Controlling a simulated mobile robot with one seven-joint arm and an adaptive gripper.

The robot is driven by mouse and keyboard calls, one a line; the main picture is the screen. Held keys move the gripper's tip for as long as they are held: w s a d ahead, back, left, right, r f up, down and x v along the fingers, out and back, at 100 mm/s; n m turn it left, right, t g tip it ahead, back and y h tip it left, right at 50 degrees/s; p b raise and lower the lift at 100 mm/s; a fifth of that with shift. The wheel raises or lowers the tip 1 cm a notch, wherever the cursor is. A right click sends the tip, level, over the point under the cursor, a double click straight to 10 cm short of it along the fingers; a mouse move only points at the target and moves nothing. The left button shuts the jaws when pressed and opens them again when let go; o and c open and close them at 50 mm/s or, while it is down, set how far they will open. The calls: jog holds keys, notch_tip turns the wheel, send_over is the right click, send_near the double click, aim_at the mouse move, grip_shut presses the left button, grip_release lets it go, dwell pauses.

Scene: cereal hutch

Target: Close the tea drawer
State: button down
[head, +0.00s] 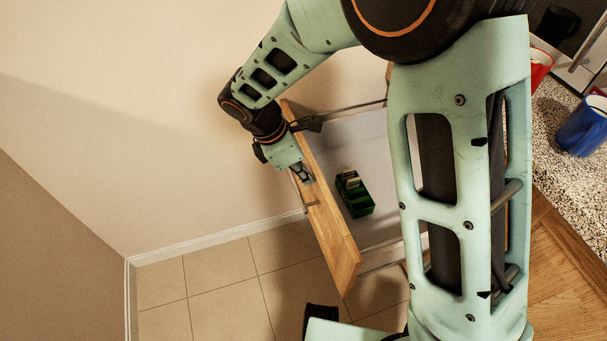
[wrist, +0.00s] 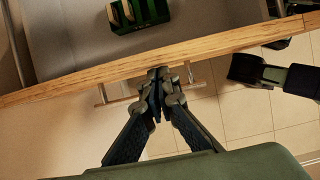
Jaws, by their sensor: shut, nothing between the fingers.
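The tea drawer stands open, with its wooden front (head: 337,232) out from the cabinet. The front also spans the wrist view (wrist: 70,85). A green tea box (head: 356,198) lies in the grey drawer interior, and part of it shows at the top of the wrist view (wrist: 142,18). My gripper (head: 303,176) is shut and empty at the outer side of the drawer front, beside its bar handle (wrist: 112,99). In the wrist view the closed fingertips (wrist: 160,76) meet the lower edge of the front; I cannot tell whether they touch it.
A plain wall is left of the drawer, and tiled floor (head: 225,268) lies open below it. At the right, a speckled counter (head: 560,105) holds a blue mug (head: 583,127) and a red cup (head: 540,65). My arm hides much of the cabinet.

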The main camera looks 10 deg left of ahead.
jog(key=w+d+p, duration=0.3)
jog(key=w+d, duration=0.4)
jog(key=d, duration=0.4)
jog(key=w+d+p, duration=0.4)
jog(key=w+d, duration=0.3)
jog(key=d, duration=0.4)
jog(key=shift+d, duration=0.3)
